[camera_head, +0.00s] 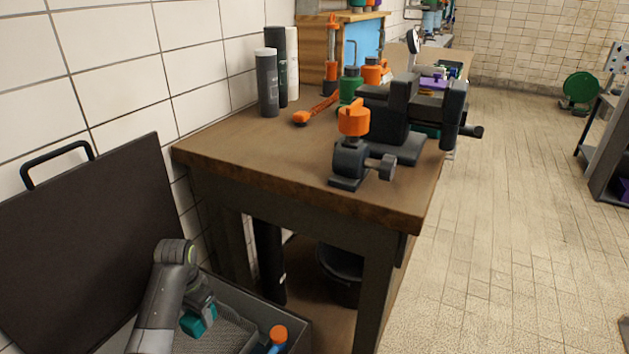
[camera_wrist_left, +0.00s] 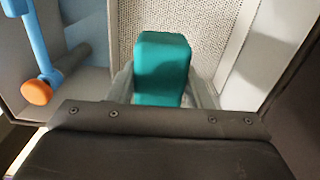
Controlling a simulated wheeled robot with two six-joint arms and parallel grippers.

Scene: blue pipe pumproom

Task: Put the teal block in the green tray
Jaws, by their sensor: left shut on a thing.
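The teal block (camera_head: 198,321) is low in the head view, over the mesh-floored part of an open grey case. My left gripper (camera_head: 205,308) is shut on it, pointing down into the case. In the left wrist view the teal block (camera_wrist_left: 162,68) stands out between the two pale fingers, with the grey mesh behind it. I cannot tell whether the block touches the case floor. A dark green tray-like thing (camera_head: 453,68) shows small at the far end of the bench, partly hidden; I cannot be sure it is the green tray. My right gripper is not in view.
The case's dark lid (camera_head: 85,240) stands open against the wall. A blue tool with an orange end (camera_head: 277,338) lies in the case beside the block. The wooden workbench (camera_head: 245,135) carries a black vise (camera_head: 400,110), an orange-knobbed clamp (camera_head: 354,120) and dark cylinders (camera_head: 267,85). Open floor lies right.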

